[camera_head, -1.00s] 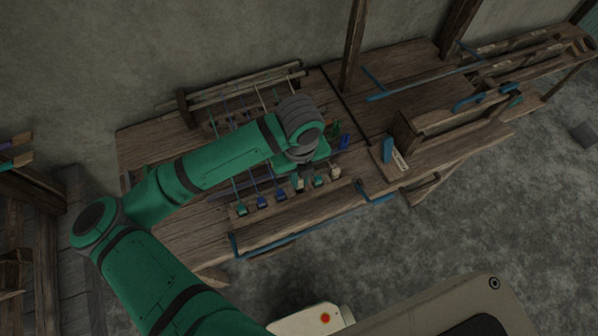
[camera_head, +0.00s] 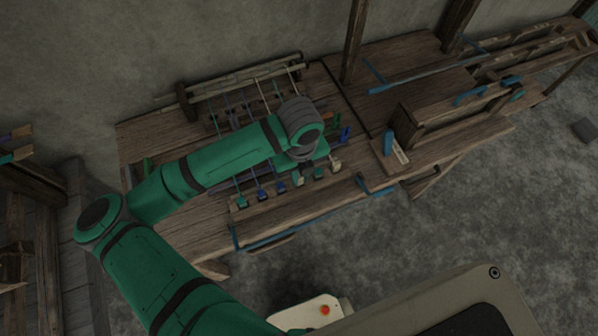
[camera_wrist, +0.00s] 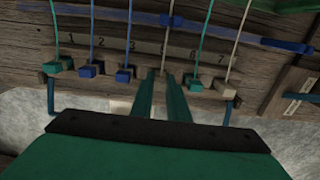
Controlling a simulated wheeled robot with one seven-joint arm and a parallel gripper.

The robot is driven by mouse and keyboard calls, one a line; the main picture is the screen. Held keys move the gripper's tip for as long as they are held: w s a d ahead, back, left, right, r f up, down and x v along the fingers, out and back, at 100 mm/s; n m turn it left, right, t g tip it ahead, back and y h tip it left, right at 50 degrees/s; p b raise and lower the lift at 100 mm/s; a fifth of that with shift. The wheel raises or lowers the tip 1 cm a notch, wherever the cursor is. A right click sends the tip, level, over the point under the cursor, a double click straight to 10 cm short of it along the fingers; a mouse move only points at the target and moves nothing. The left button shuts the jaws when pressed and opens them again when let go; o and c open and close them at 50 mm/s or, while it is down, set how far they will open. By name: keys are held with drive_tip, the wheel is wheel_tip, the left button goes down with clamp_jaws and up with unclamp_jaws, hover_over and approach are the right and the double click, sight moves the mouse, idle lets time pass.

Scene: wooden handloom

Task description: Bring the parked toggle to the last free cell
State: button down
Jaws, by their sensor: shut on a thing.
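My gripper (camera_wrist: 161,80) points down at the front numbered rail (camera_wrist: 143,46) of the loom, its two green fingers close together around the lower end of a pale cord (camera_wrist: 168,35). It is shut on the toggle at that cord's end, which the fingers mostly hide. To the left along the rail sit a green toggle (camera_wrist: 57,65), a blue toggle (camera_wrist: 88,70) and another blue toggle (camera_wrist: 123,75). To the right sit a green toggle (camera_wrist: 196,85) and a cream toggle (camera_wrist: 227,89). In the head view my gripper (camera_head: 307,172) is over the same row.
A long blue rod (camera_wrist: 215,33) crosses behind the cords. A blue piece (camera_head: 345,134) stands right of the gripper. A wooden box (camera_head: 410,125) and a blue peg (camera_head: 388,142) are farther right. Blue brackets hang at the loom's front edge.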

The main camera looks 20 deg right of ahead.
drive_tip(key=shift+f, duration=0.55)
drive_tip(key=c, duration=1.6)
unclamp_jaws()
drive_tip(key=shift+c, duration=0.2)
wheel_tip(320, 180, up, 11)
drive_tip(key=shift+f, duration=0.1)
